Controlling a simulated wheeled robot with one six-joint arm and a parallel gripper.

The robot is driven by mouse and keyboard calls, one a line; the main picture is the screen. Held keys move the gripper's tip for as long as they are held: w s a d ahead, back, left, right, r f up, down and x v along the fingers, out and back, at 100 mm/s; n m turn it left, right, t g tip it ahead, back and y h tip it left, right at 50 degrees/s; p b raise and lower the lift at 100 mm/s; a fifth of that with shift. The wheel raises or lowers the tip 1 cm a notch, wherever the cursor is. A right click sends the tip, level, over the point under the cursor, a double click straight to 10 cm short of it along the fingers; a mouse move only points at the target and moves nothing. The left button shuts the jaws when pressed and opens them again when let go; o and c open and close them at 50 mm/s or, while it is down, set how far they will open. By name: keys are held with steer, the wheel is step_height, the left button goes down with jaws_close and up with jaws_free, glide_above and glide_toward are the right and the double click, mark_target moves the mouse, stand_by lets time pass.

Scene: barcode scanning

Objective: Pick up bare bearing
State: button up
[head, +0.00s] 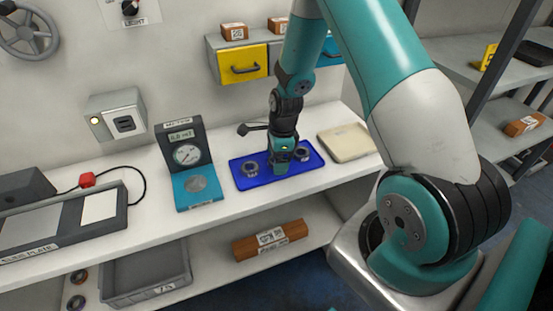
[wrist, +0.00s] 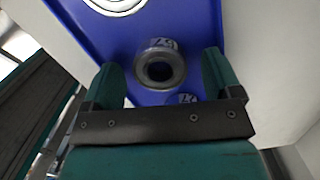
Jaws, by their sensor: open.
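One bearing (head: 250,169) is on the left of the tray and the other (head: 302,154) is on the right. My gripper (head: 281,167) points down over the tray between them in the head view. In the wrist view, a grey bearing (wrist: 178,72) shows between my two open teal fingers, with a gap on each side; a light label marked with digits is at its far edge. Part of a second, brighter ring (wrist: 117,4) shows at the top left.
A meter on a teal base (head: 196,185) stands left of the tray. A beige pad (head: 346,142) lies right of it. A yellow drawer (head: 243,64) hangs on the wall behind. A brown box (head: 270,239) is on the shelf below.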

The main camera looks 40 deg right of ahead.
steer(key=c, duration=1)
steer(key=shift+c, duration=0.4)
steer(key=shift+r, duration=0.1)
